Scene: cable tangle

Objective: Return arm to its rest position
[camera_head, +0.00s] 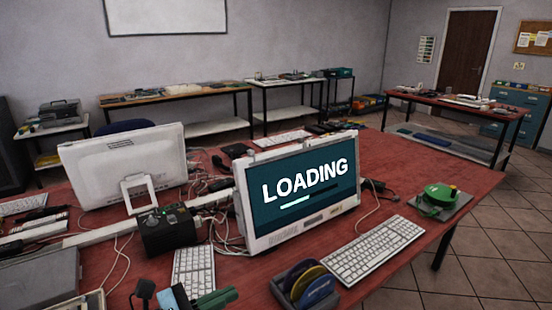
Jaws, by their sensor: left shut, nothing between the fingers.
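My left gripper is hard to make out. A black piece (145,290) at the bottom edge, left of centre, may be part of it, but no fingertips show clearly. Beside it are a light blue piece (178,298) and a green ribbed piece (215,299), both cut by the frame's edge; I cannot tell what they belong to. I see nothing held. My right gripper and arm are not in view. The red table (465,187) fills the foreground, with tangled cables (215,240) between the monitors.
A monitor reading LOADING (297,190) stands mid-table, with a white keyboard (375,250) and a disc holder (305,287) in front. A second monitor (122,165), seen from behind, and a black box (168,230) stand left. A green tool (440,195) sits right. Tiled floor is free beyond.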

